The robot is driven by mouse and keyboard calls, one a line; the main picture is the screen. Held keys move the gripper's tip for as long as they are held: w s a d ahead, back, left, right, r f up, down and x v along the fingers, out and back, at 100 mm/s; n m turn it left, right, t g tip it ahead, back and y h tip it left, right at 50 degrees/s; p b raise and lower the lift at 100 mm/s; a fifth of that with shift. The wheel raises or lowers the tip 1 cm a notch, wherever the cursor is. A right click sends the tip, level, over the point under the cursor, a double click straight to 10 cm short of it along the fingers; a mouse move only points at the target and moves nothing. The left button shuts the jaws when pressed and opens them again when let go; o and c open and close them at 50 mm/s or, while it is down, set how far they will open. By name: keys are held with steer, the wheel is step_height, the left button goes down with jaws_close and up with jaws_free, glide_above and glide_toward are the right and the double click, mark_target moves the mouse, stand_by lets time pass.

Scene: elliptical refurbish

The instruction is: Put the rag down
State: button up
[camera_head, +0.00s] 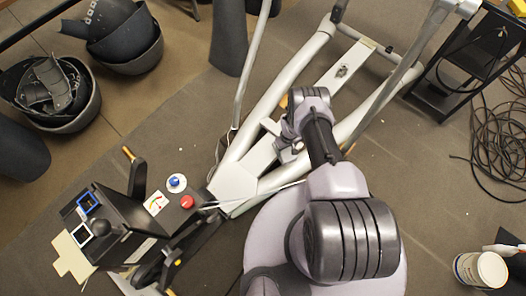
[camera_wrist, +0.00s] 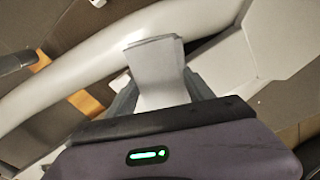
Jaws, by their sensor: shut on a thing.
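The rag (camera_wrist: 156,62) is a pale grey-white folded piece in the wrist view, widest at its far end. My gripper (camera_wrist: 163,92) is shut on it, with a dark finger on either side. The rag sticks out past the fingertips, over the elliptical's light grey frame tube (camera_wrist: 70,88). I cannot tell whether it touches the tube. In the head view my gripper (camera_head: 288,148) is above the middle of the elliptical's frame (camera_head: 240,185). The rag cannot be clearly told apart from the pale frame there.
A dark console (camera_head: 120,228) with a blue knob (camera_head: 175,181) and a red knob (camera_head: 187,202) lies at lower left. Bins of dark parts (camera_head: 62,95) stand at upper left. A black rack (camera_head: 470,60), coiled cables (camera_head: 500,140) and a white tub (camera_head: 482,269) are at right.

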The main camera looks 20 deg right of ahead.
steer(key=w+a+b, duration=0.1)
steer(key=a, duration=0.2)
steer(key=w+a, duration=0.2)
steer(key=a, duration=0.1)
steer(key=w+a+f+b, duration=0.1)
steer(key=a, duration=0.2)
steer(key=shift+w+b, duration=0.2)
steer(key=shift+b, duration=0.15)
steer(key=f+b, duration=0.2)
steer(key=f, duration=0.2)
steer(key=shift+w+a+b, duration=0.15)
steer(key=shift+a+b, duration=0.2)
steer(key=shift+b, duration=0.05)
steer(key=shift+r, duration=0.25)
steer(key=o, duration=1.4)
steer(key=shift+f, duration=0.15)
steer(key=shift+o, duration=0.2)
